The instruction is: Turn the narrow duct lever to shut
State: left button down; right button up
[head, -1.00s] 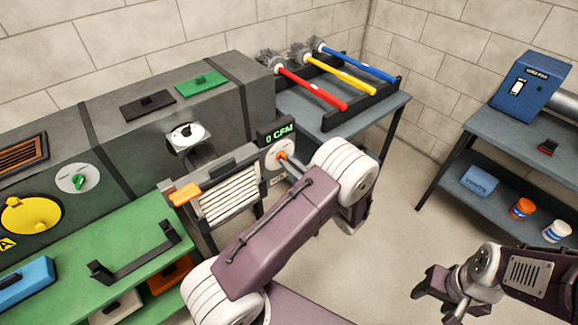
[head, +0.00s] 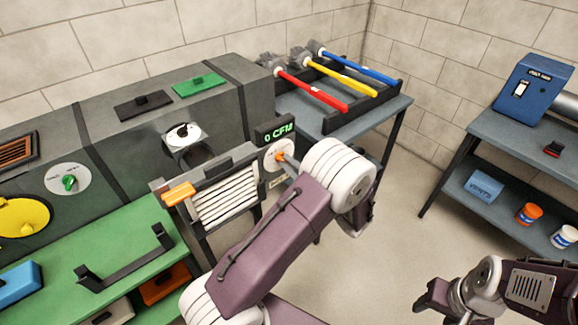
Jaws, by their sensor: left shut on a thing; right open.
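An orange lever (head: 280,157) sits on a round white dial (head: 270,168) on the small duct beside the "0 CFM" display (head: 275,132). My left gripper (head: 287,161) is at this lever and shut on it; my own wrist hides most of the jaws and part of the dial. The exact angle of the lever is hard to read. Other dials on the ducts have a green lever (head: 70,183) at the left and a black lever (head: 182,131) in the middle. My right gripper (head: 432,296) is open and empty over the floor at the lower right.
A white slatted filter (head: 226,200) with an orange handle (head: 179,193) is left of my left arm. Red, yellow and blue brushes (head: 340,79) lie on a rack behind. A green bench (head: 125,250) is at left and a blue-grey shelf (head: 480,130) at right. Floor between is clear.

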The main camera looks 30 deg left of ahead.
dwell(0.5)
pick_arm(q)
jog(key=c, duration=1.5)
grip_release()
jog(key=shift+d, duration=0.15)
jog(key=v, duration=0.8)
jog(key=shift+s+d, duration=0.2)
jog(key=shift+d, duration=0.15)
